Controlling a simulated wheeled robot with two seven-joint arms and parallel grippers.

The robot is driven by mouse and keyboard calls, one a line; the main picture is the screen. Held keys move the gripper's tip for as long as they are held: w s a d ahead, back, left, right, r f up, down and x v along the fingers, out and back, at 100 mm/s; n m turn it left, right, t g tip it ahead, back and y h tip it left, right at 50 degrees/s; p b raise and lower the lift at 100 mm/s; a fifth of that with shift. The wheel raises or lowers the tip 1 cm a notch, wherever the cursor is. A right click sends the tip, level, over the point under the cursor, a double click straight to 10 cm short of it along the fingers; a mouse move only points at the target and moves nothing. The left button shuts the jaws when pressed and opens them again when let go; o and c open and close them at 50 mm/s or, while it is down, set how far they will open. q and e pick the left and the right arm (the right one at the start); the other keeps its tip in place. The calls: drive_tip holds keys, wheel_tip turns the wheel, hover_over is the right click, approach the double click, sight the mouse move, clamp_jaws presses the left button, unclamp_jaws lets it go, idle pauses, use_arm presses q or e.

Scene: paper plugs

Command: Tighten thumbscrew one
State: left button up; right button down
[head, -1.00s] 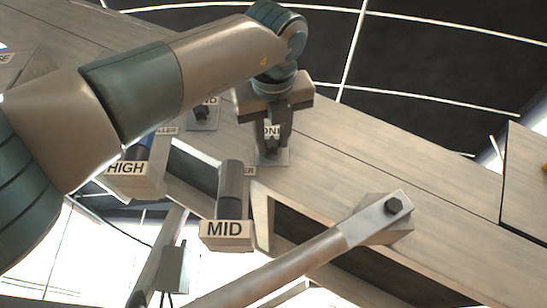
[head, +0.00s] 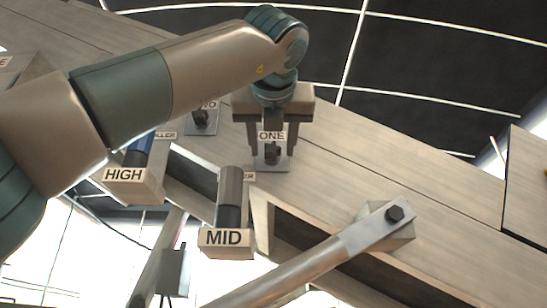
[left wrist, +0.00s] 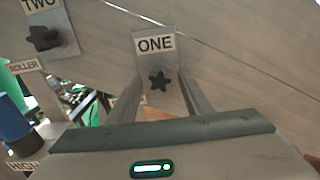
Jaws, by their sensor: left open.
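Thumbscrew one is a dark star-shaped knob (left wrist: 160,80) on a metal plate labelled ONE (left wrist: 155,44). In the head view the knob (head: 271,153) sits on the wooden beam, under its ONE label. My left gripper (head: 272,150) is open, with one finger on each side of the knob in the head view. In the left wrist view its fingers (left wrist: 158,92) also flank the knob, and a gap shows on both sides. I cannot tell how far the fingertips are from the plate. My right gripper is not in view.
Thumbscrew two (left wrist: 45,38) is on its own plate to the left. Blocks labelled HIGH (head: 135,180) and MID (head: 228,240) hold cylinders at the beam's near side.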

sight(272, 147)
use_arm(q)
drive_tip(key=shift+s, duration=0.15)
drive_tip(key=shift+s+b, duration=0.7)
drive_tip(key=shift+s, duration=1.2)
drive_tip(key=n+b, duration=0.1)
drive_tip(key=n, duration=0.2)
drive_tip(key=shift+f+n+b, duration=0.2)
drive_tip(key=shift+n+b, duration=0.1)
drive_tip(key=shift+b, duration=0.1)
drive_tip(key=n+b, duration=0.1)
drive_tip(key=n, duration=0.2)
drive_tip(key=shift+r+n, duration=0.1)
drive_tip(key=shift+n, duration=0.3)
drive_tip(key=n, duration=0.2)
drive_tip(key=shift+n+b, duration=0.3)
drive_tip(key=shift+b, duration=0.1)
drive_tip(key=shift+r+n, duration=0.1)
drive_tip(key=shift+n, duration=1)
drive_tip(key=shift+w, duration=0.15)
drive_tip(key=shift+w+p, duration=0.6)
drive_tip(key=shift+w, duration=1.3)
